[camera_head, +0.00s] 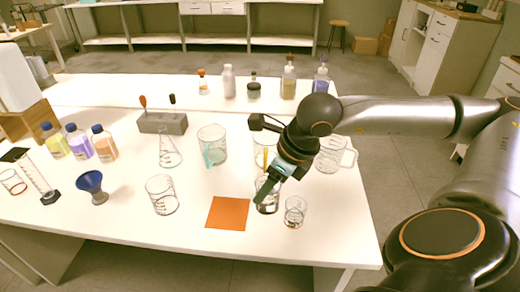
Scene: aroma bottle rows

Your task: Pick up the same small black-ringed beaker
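A small clear beaker with a dark band (266,207) stands on the white table, just right of an orange square mat (228,214). The finger overlaps the upper part of the beaker in the picture. I cannot tell whether the fingers touch or grip the glass. Another small beaker (295,212) stands close by on the right. My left gripper is not in view.
A beaker (162,195) and blue funnel (91,186) stand to the left. Larger beakers (212,146) (331,154) and a flask (168,147) stand behind. A grey rack (162,123), bottles and a wooden box (28,122) are farther off. The table's front edge is near.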

